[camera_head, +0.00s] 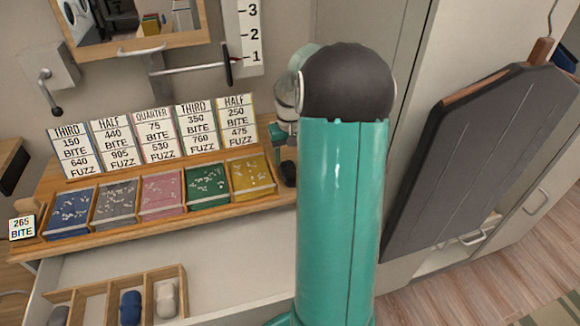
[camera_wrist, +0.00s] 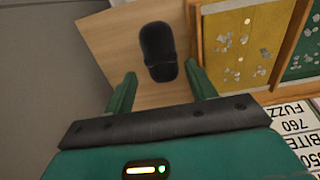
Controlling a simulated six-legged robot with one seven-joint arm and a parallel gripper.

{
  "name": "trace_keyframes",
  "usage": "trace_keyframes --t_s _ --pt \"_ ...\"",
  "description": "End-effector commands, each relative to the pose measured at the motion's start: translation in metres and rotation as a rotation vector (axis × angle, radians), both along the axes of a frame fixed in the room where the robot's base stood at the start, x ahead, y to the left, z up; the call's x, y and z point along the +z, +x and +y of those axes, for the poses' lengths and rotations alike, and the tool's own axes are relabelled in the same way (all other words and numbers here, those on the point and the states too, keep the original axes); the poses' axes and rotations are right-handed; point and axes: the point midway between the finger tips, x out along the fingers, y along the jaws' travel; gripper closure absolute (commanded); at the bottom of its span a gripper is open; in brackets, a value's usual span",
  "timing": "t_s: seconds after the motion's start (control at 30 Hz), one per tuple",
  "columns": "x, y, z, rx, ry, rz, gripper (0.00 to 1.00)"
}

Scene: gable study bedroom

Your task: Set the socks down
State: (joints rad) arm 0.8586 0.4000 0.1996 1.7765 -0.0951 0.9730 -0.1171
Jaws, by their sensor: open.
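A black rolled pair of socks (camera_wrist: 158,50) lies on bare wood (camera_wrist: 112,45) in the wrist view, beside the yellow compartment. In the head view the socks (camera_head: 288,173) show as a dark shape at the right end of the wooden display rack (camera_head: 200,205). My gripper (camera_wrist: 160,77) is open, with its two green fingers spread apart. The socks lie just ahead of the fingertips, between their lines, and the fingers do not visibly close on them. In the head view my arm hides most of the gripper.
Price cards stand behind the rack's coloured compartments, with a yellow one (camera_head: 252,178) nearest the socks.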

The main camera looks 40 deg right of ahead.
Motion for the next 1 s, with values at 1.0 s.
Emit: trace_keyframes --t_s 1.0 --pt "0.129 -0.008 0.146 0.178 -0.116 -0.121 0.44"
